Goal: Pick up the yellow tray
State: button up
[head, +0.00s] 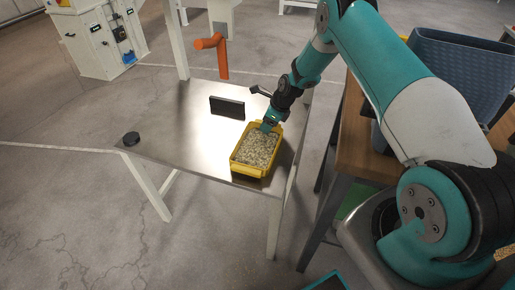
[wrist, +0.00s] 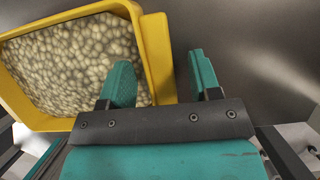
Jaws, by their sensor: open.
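The yellow tray (head: 244,171) stands on a shiny metal table, near its right front part, and is filled with pale pebble-like pieces. My gripper (head: 269,126) is at the tray's far right end, pointing down. In the wrist view the tray's yellow wall (wrist: 158,58) lies between the two teal fingers of my gripper (wrist: 163,82). The left finger is over the pale contents and the right finger is outside the wall. The gripper is open, with a gap visible between the wall and the right finger. I cannot tell whether the left finger touches the contents.
An orange pipe (head: 221,58) is behind the table. A wooden bench (head: 365,150) with a blue bin (head: 460,75) stands to the right.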

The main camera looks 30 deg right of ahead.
dwell(0.3)
grip_shut()
dwell(0.3)
notch_tip(320, 180, up, 20)
jog(key=shift+r+p, duration=0.15)
jog(key=shift+p, duration=0.2)
dwell(0.8)
